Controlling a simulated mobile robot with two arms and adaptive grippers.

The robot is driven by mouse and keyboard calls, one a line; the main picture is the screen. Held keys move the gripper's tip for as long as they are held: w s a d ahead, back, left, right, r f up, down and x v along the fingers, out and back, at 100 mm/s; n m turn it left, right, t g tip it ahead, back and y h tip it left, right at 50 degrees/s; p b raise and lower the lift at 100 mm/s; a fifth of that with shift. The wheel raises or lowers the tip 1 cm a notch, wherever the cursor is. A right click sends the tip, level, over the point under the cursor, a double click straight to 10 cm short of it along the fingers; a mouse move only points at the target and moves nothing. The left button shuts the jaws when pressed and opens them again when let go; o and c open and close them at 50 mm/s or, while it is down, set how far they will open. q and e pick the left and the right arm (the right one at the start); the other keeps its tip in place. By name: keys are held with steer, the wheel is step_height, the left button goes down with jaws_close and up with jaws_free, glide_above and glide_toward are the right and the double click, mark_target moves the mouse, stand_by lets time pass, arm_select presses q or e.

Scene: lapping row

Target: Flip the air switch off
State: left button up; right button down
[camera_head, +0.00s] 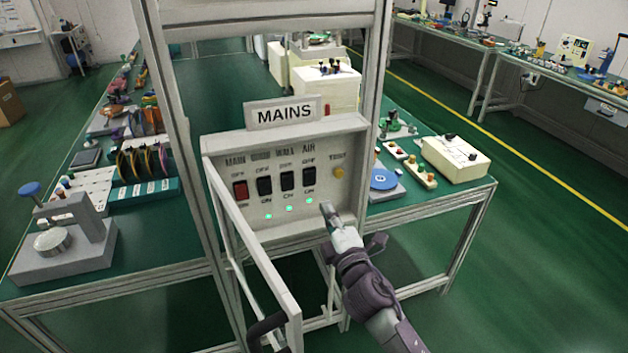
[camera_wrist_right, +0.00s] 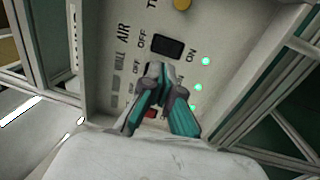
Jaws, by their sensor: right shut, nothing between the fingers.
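The air switch (camera_head: 309,179) is a black rocker, the rightmost of the row on the grey panel (camera_head: 347,205) under the MAINS sign. OFF is printed above it and ON below; the green lamp (camera_head: 309,200) below it is lit. In the right wrist view the air switch (camera_wrist_right: 167,46) shows just beyond my fingertips, with its lit lamp (camera_wrist_right: 205,61). My right gripper (camera_head: 326,208) is shut and empty, in front of the panel's lower right, below and right of the switch. The wrist view shows its fingers (camera_wrist_right: 158,73) too; contact cannot be told. My left gripper is not in view.
A red main switch (camera_head: 240,189) and two black switches stand left of the air switch. A yellow TEST button (camera_head: 338,172) is to its right. The panel's framed door (camera_head: 240,245) stands open toward me on the left. Metal posts flank the panel.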

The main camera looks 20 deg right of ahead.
mark_target(311, 175)
steer(key=w, duration=0.6)
steer(key=w+r+p, duration=0.1)
steer(key=w, duration=0.2)
steer(key=shift+w+a, duration=0.2)
steer(key=shift+w, duration=0.05)
steer(key=shift+w+r+p, duration=0.1)
steer(key=shift+r+p, duration=0.2)
steer(key=shift+p, duration=0.25)
steer(key=shift+f, duration=0.2)
steer(key=shift+d, duration=0.1)
